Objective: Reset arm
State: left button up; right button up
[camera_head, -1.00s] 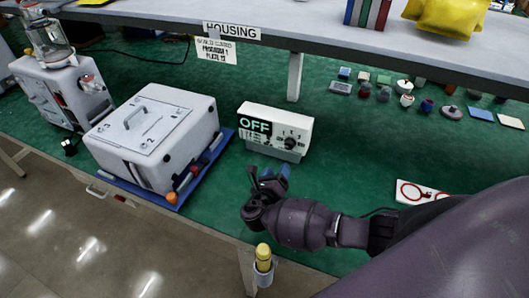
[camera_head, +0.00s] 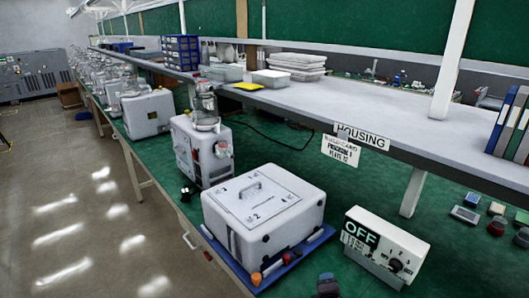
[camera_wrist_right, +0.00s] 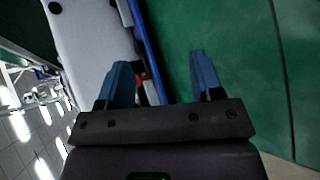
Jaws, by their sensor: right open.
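My right gripper (camera_wrist_right: 159,63) shows in the right wrist view with its two blue fingers apart and nothing held between them. In the head view only a small dark and blue part of it (camera_head: 326,286) shows at the bottom edge, in front of the white control box (camera_head: 384,243) marked OFF. The white housing box (camera_head: 263,207) with a top handle sits on a blue tray (camera_head: 295,262) to the left. The housing's side (camera_wrist_right: 88,40) also shows left of the fingers in the right wrist view. My left gripper is not in view.
A white canister machine (camera_head: 202,148) stands behind the housing box. A grey shelf (camera_head: 310,107) with a HOUSING label overhangs the green bench. Binders (camera_head: 508,120) and small parts (camera_head: 466,214) are at the right. Open floor (camera_head: 80,210) lies at the left.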

jog(key=s+r+m+t+y+b, duration=0.1)
jog(key=s+r+m+t+y, duration=0.3)
jog(key=s+m, duration=0.8)
jog(key=s+d+f+m+g, duration=0.1)
jog(key=s+d+f+m, duration=0.1)
jog(key=s+d, duration=0.1)
jog(key=s+d+f+m+g+h+b, duration=0.1)
jog(key=s+d+f+m, duration=0.1)
jog(key=s, duration=0.3)
jog(key=s+d+f+m+g+h, duration=0.1)
jog(key=s+d+f+m+g, duration=0.1)
jog(key=s+d+f, duration=0.1)
jog(key=shift+s+d+f+m, duration=0.2)
jog(key=shift+s+d+m, duration=0.1)
jog(key=shift+s+d, duration=0.65)
jog(key=shift+s+a, duration=0.1)
jog(key=shift+a, duration=0.05)
